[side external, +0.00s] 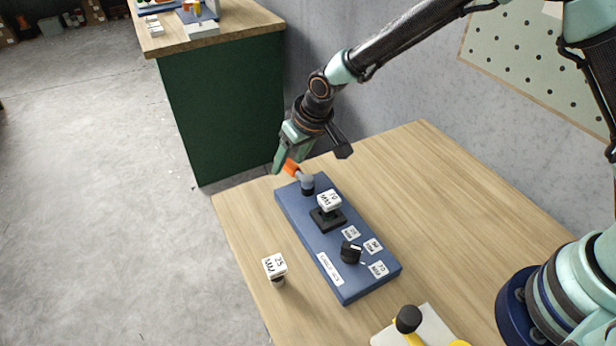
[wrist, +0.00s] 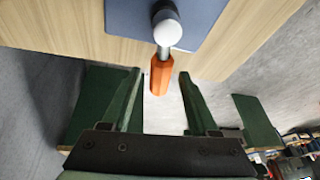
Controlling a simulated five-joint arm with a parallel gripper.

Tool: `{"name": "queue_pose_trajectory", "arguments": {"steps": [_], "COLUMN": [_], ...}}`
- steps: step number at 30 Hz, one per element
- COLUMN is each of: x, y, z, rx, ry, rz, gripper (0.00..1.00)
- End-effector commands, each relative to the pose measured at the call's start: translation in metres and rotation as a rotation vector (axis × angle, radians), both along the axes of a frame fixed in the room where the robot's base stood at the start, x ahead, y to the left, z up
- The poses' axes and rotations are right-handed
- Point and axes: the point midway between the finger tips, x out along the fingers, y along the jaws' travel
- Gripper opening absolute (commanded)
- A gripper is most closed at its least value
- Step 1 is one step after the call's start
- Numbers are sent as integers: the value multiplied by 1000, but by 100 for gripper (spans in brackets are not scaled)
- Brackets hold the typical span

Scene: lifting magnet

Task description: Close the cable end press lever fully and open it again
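The press lever has an orange handle (side external: 291,167) on a grey arm that meets a grey pivot (side external: 307,184) at the far end of the blue base (side external: 300,215). The handle sticks out past the base's far end, tilted slightly up. My gripper (side external: 281,163) is at the handle, pointing down. In the wrist view, my gripper (wrist: 159,74) is open, with the orange handle (wrist: 161,76) lying between its two green fingers. Gaps show on both sides, so neither finger appears to touch it.
On the base are a black block with a white labelled cap (side external: 329,201), a black knob (side external: 351,252) and small white labels. A small white-topped weight (side external: 275,268) stands left of the base. A black ball-ended yellow lever (side external: 408,320) is at the near edge. The table right of the base is clear.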

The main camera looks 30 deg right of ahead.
Motion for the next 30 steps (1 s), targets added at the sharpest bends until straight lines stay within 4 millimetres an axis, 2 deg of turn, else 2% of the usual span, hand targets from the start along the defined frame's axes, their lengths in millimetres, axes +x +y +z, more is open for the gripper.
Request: {"name": "queue_pose_trajectory", "arguments": {"steps": [9, 14, 30], "x": [0, -3, -34], "y": [0, -1, -16], "z": [1, 12, 94], "rx": [1, 1, 2], "ry": [-2, -4, -5], "rz": [2, 2, 1], "gripper": [61, 61, 61]}}
